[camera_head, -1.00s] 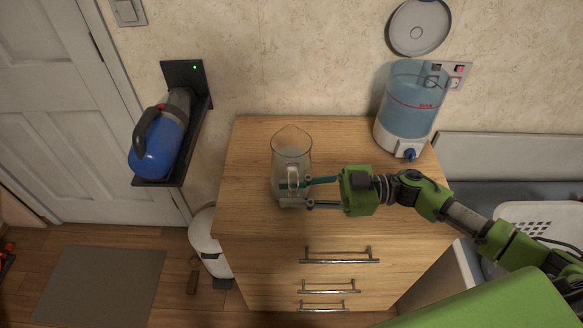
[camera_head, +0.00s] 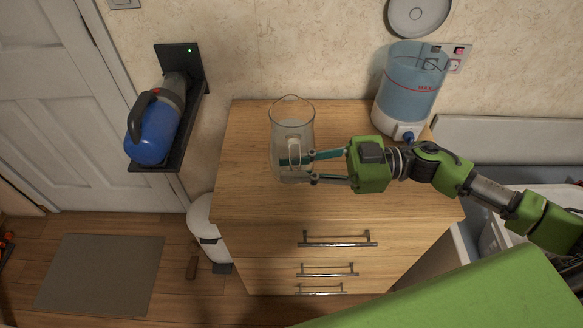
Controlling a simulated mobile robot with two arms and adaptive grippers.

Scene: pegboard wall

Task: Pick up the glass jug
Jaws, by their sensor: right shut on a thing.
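The glass jug (camera_head: 292,122) is clear and upright on or just above the wooden drawer cabinet, left of its middle; I cannot tell whether its base touches the top. Its handle faces my right gripper (camera_head: 299,170), which comes in from the right and is shut on the jug at the handle. The fingers hide part of the lower jug. My left gripper is out of view.
A blue water dispenser (camera_head: 408,88) stands at the back right of the cabinet top (camera_head: 245,170). A blue handheld vacuum (camera_head: 152,130) sits on a black wall shelf at the left. The cabinet top is otherwise clear.

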